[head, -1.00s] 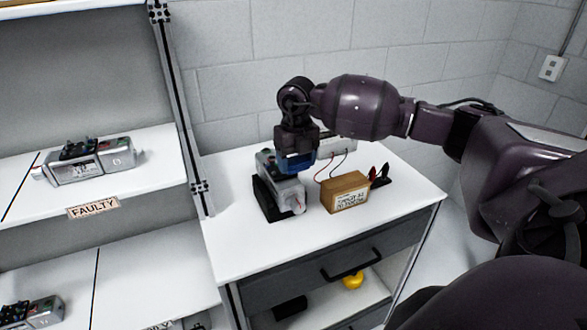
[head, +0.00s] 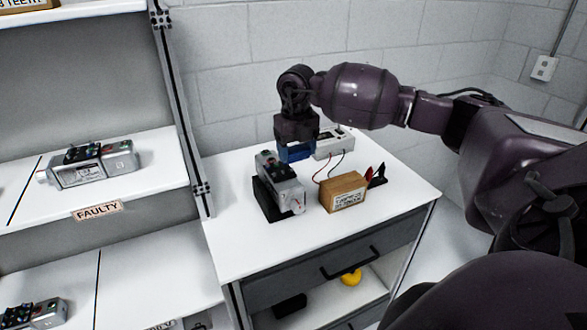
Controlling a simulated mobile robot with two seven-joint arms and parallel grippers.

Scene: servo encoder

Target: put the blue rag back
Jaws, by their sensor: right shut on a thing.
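The blue rag (head: 296,153) hangs in my right gripper (head: 297,146), just above and behind the grey servo unit on the white worktop. My right gripper points down and is shut on the rag; its fingertips are largely hidden by the rag. The servo unit (head: 284,187) sits tilted in a black cradle (head: 268,203). My left gripper is not in view.
A cardboard box (head: 343,193) stands right of the servo, with red and black probes (head: 376,175) beside it. A white meter box (head: 334,143) with wires stands behind. Shelves at left hold a servo over a FAULTY label (head: 98,210). The worktop's front left (head: 232,240) is clear.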

